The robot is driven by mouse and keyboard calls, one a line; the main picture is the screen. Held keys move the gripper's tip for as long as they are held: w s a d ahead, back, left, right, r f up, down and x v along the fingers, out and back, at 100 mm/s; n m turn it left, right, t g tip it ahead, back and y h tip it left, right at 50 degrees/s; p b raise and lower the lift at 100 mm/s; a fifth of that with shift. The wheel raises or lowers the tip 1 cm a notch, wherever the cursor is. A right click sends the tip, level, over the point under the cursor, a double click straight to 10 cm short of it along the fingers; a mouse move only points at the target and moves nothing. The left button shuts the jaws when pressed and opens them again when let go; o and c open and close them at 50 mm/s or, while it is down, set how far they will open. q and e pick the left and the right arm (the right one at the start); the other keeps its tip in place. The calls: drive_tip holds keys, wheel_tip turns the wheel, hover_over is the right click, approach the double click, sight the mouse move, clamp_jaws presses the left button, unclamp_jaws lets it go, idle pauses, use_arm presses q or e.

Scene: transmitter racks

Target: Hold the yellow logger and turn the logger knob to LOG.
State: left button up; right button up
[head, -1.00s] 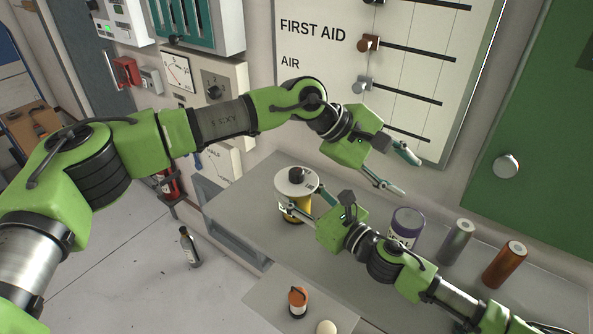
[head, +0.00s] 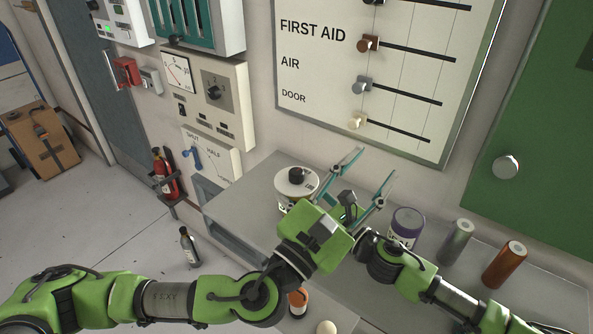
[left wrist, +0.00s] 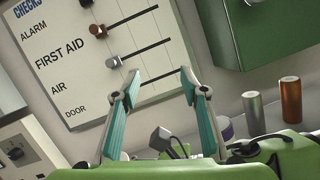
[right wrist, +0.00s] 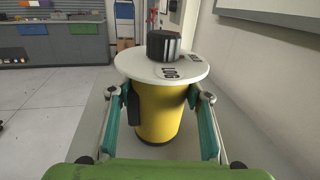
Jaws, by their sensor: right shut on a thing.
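The yellow logger (right wrist: 160,115) stands on the grey bench, with a white round top and a dark knob (right wrist: 163,46). In the head view the logger's top (head: 284,190) and knob (head: 296,174) show, while most of its body is hidden behind my left gripper. My right gripper (right wrist: 162,98) is shut on the logger, one finger on each side. A LOG label (right wrist: 169,72) lies on the top's near side; a second label sits to the right of the knob. My left gripper (head: 375,164) is open and empty, right of the logger; its fingers point toward the wall panel.
The slider panel (head: 330,66) is on the wall behind. An orange-topped item (head: 298,301) sits lower, near my left arm.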

use_arm(q)
drive_tip(key=a+f+n+t+y, duration=0.3)
drive_tip(key=a+f+n+y, duration=0.2)
drive_tip(key=a+n+y, duration=0.3)
drive_tip(key=n+g+y, duration=0.1)
drive_tip(key=n+y, duration=0.1)
drive_tip(key=y, duration=0.1)
approach(294, 176)
drive_tip(key=x, duration=1.2)
drive_tip(key=shift+s, duration=0.1)
clamp_jaws()
